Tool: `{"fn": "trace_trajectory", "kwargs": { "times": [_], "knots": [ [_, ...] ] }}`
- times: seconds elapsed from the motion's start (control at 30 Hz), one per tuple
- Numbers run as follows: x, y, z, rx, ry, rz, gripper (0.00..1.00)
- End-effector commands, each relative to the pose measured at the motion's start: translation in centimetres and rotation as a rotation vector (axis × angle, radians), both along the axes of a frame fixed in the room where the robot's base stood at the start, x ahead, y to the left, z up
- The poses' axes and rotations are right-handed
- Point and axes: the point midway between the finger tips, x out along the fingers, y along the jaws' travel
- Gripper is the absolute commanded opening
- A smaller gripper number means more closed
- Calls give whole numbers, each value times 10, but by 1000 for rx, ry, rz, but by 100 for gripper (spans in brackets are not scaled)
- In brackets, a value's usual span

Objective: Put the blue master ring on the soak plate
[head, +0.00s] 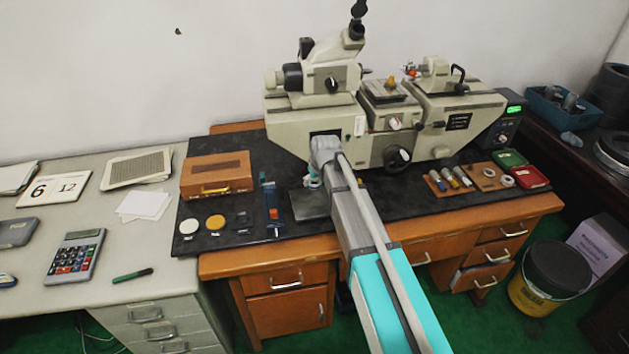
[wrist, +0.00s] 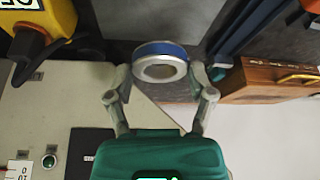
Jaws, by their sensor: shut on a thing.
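The blue master ring, a silver ring with a blue band (wrist: 160,48), is between the two fingers of my gripper (wrist: 160,78) in the wrist view. The fingers are shut on its sides. In the head view my gripper (head: 314,181) is in front of the measuring machine, just above the back of a flat dark grey plate (head: 310,206), which appears to be the soak plate. The plate lies bare on the black bench top. My arm hides part of the area to its right, and the ring is too small to make out clearly there.
The grey measuring machine (head: 400,115) stands close behind. White and yellow discs (head: 215,222) lie farther left. Wooden holders with small parts (head: 450,181) are at right.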

Motion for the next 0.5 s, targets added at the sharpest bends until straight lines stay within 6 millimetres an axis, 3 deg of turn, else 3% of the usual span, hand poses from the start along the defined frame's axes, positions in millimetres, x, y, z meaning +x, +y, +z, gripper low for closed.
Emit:
{"fn": "trace_trajectory", "kwargs": {
  "times": [0.27, 0.5],
  "knots": [
    [0, 0, -6, 0, 0, 0, 14],
    [0, 1, -23, 0, 0, 0, 14]
  ]
}}
